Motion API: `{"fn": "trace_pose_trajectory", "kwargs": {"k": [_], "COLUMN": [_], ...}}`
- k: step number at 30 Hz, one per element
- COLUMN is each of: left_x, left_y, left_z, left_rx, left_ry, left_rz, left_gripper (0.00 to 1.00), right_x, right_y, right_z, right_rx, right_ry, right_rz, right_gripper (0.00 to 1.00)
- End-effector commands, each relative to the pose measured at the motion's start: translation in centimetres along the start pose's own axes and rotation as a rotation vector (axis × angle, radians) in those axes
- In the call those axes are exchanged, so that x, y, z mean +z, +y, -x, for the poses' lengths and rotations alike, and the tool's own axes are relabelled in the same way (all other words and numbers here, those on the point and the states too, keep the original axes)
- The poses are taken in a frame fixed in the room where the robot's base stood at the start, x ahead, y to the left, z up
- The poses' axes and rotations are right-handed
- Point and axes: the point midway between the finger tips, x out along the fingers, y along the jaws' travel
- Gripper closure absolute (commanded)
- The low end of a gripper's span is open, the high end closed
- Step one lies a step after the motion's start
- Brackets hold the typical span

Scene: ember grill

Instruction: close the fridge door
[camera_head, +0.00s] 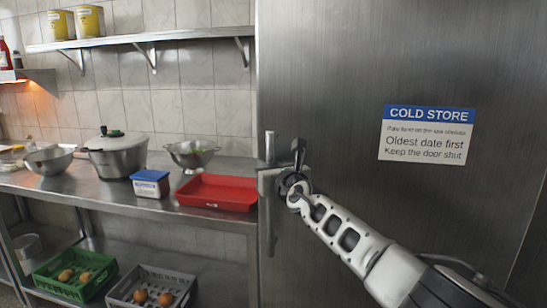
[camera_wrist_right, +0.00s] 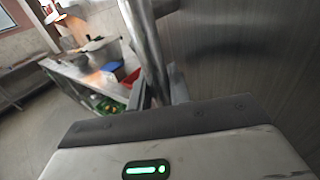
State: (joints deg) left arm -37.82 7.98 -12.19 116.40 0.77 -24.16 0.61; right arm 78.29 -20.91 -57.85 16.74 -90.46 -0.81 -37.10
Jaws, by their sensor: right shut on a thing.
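The fridge door (camera_head: 340,80) is a large brushed-steel panel filling the right half of the head view. It bears a blue and white COLD STORE sign (camera_head: 428,134). Its vertical bar handle (camera_head: 270,148) runs near the door's left edge; the handle also crosses the upper middle of the right wrist view (camera_wrist_right: 146,40). My right gripper (camera_head: 273,178) is shut on the handle, its fingers (camera_wrist_right: 160,92) on either side of the bar. The gripper hides the handle's middle. I cannot tell how far the door stands from its frame. My left gripper is not in view.
A steel counter (camera_head: 100,188) left of the door holds a red tray (camera_head: 217,190), a lidded pot (camera_head: 117,155), bowls and a blue-lidded tub (camera_head: 150,183). Green (camera_head: 75,273) and grey (camera_head: 150,287) crates sit below. A wall shelf (camera_head: 140,38) hangs above. Open floor shows in the wrist view.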

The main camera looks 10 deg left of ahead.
Motion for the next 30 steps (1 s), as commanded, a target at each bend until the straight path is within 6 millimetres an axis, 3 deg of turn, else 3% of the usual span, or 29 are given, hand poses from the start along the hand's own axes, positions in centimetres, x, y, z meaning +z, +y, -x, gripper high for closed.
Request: {"fn": "trace_pose_trajectory", "kwargs": {"k": [1,13,14,15,26,30], "left_x": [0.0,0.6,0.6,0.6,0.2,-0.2], "left_y": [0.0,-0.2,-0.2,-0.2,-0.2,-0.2], "left_z": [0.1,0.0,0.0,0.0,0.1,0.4], "left_rx": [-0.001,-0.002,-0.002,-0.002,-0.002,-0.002], "left_ry": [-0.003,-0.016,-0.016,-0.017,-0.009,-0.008], "left_rz": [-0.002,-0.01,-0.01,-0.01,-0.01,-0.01], "left_gripper": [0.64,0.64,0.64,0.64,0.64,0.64], "right_x": [0.0,0.1,0.1,0.1,0.1,0.3], "right_y": [-0.8,-1.0,-1.0,-0.9,-0.6,0.3], "right_z": [0.1,0.1,0.1,0.1,0.0,0.1], "right_rx": [-0.017,-0.023,-0.023,-0.023,-0.017,0.001], "right_ry": [0.0,-0.005,-0.006,-0.006,-0.004,-0.004], "right_rz": [0.006,0.007,0.006,0.006,0.004,0.004], "right_gripper": [1.0,1.0,0.72,0.61,0.6,0.6]}}
